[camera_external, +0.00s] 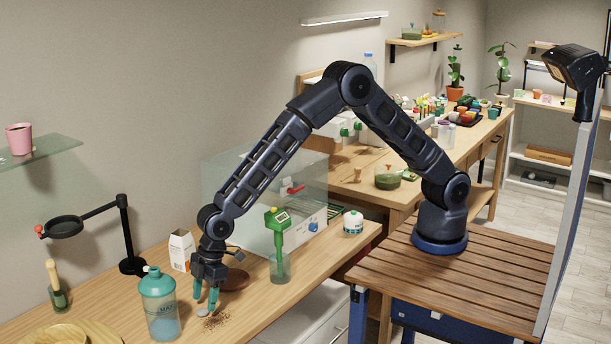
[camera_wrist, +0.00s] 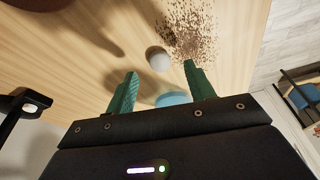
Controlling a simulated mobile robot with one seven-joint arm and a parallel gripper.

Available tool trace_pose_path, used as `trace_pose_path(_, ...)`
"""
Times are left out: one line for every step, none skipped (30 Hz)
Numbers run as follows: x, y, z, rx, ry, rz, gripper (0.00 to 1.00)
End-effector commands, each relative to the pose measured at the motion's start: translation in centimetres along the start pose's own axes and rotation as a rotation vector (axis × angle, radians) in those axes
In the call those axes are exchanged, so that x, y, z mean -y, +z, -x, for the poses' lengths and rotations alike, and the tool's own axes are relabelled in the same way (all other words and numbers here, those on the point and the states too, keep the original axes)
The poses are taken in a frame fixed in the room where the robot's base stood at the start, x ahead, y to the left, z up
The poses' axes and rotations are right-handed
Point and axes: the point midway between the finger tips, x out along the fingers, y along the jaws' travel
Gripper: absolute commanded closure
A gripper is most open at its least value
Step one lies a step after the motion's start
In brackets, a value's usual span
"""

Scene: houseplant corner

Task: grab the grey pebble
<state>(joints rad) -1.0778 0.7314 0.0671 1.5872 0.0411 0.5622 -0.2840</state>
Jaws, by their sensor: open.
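The grey pebble (camera_wrist: 158,59) is a small, pale, rounded stone on the wooden bench top in the wrist view. It lies just beyond the gap between my fingertips, next to scattered brown crumbs (camera_wrist: 192,28). In the external view the pebble (camera_external: 203,310) shows as a small grey spot at the fingertips. My gripper (camera_external: 206,303) points down low over the bench with its teal fingers apart. In the wrist view my gripper (camera_wrist: 160,71) is open and holds nothing. I cannot tell the exact height of the fingertips above the bench.
A blue-lidded bottle (camera_external: 162,310) stands close left of my gripper. A magnifier stand (camera_external: 128,240) is further left. A blue round thing (camera_wrist: 173,98) shows between my fingers.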

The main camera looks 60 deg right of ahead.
Motion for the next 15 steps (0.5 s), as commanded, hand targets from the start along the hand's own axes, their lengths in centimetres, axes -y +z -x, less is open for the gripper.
trace_pose_path(0.0,0.1,-0.8,0.001,-0.001,0.001,0.46)
trace_pose_path(0.1,0.0,-1.3,0.001,-0.001,0.001,0.46)
trace_pose_path(0.0,0.0,-1.8,0.001,-0.001,0.001,0.46)
trace_pose_path(0.0,0.0,-2.1,0.001,-0.001,0.001,0.46)
trace_pose_path(0.0,0.0,-2.3,0.001,0.000,0.001,0.46)
trace_pose_path(0.0,0.0,-2.5,0.000,0.000,0.001,0.46)
trace_pose_path(0.0,0.0,-2.6,-0.001,0.000,0.001,0.46)
trace_pose_path(0.0,0.0,-2.6,-0.001,0.000,0.001,0.46)
trace_pose_path(0.0,0.0,-2.6,-0.001,0.000,0.000,0.46)
trace_pose_path(0.0,0.0,-2.6,-0.001,0.000,0.000,0.46)
trace_pose_path(0.0,0.0,-2.6,-0.001,0.000,0.000,0.46)
trace_pose_path(0.0,0.0,-2.6,-0.001,0.000,0.000,0.46)
trace_pose_path(0.0,0.0,-2.6,-0.001,0.000,0.000,0.48)
trace_pose_path(0.0,0.0,-2.6,-0.001,0.000,0.000,0.54)
trace_pose_path(0.0,0.0,-2.6,-0.001,0.000,0.000,0.62)
